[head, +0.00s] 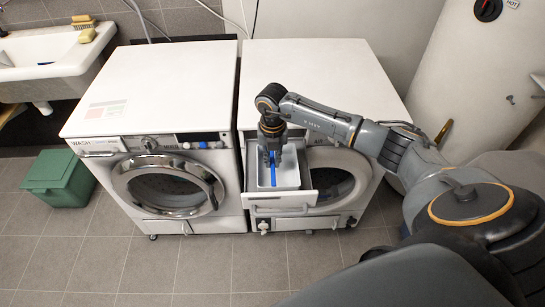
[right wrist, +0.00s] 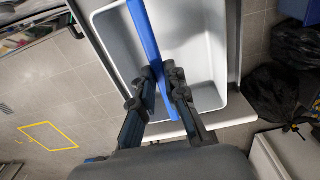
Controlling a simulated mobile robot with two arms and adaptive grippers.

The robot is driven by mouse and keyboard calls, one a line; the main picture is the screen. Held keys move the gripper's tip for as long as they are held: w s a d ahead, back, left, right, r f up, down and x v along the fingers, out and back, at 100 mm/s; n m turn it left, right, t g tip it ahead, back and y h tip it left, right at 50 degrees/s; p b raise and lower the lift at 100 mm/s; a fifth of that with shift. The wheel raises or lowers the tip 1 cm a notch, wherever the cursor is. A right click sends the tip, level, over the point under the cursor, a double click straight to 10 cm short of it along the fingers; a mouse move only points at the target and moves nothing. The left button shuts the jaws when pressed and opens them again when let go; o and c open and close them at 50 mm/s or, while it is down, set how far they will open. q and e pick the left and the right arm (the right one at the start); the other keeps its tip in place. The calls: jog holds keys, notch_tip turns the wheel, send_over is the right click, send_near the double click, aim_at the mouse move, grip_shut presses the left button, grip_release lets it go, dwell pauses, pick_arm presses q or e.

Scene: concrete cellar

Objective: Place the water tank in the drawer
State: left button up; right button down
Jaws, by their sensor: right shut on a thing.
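The water tank (head: 287,178) is a light grey open tub with a blue handle bar (head: 272,168) across it. It sits within the outline of the open drawer (head: 283,211) at the front of the right machine. I cannot tell whether it rests on the drawer floor. My right gripper (head: 270,150) reaches down over the tub and is shut on the blue handle. In the right wrist view, its fingertips (right wrist: 164,76) pinch the bar, with the pale tub (right wrist: 207,98) below. The gripper hides part of the tub's far side. My left gripper is not in view.
A washing machine (head: 160,80) stands left of the dryer (head: 325,75); both tops are clear. A green bin (head: 62,178) is on the tiled floor at left, below a sink (head: 55,55). A white boiler (head: 475,75) stands at right. Floor ahead is free.

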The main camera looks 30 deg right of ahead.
aim_at(272, 163)
jog(key=c, duration=1.4)
grip_release()
jog(key=shift+r, duration=0.5)
notch_tip(272, 163, up, 11)
jog(key=shift+r+b, duration=0.1)
jog(key=shift+b, duration=1.05)
jog(key=shift+a, duration=0.1)
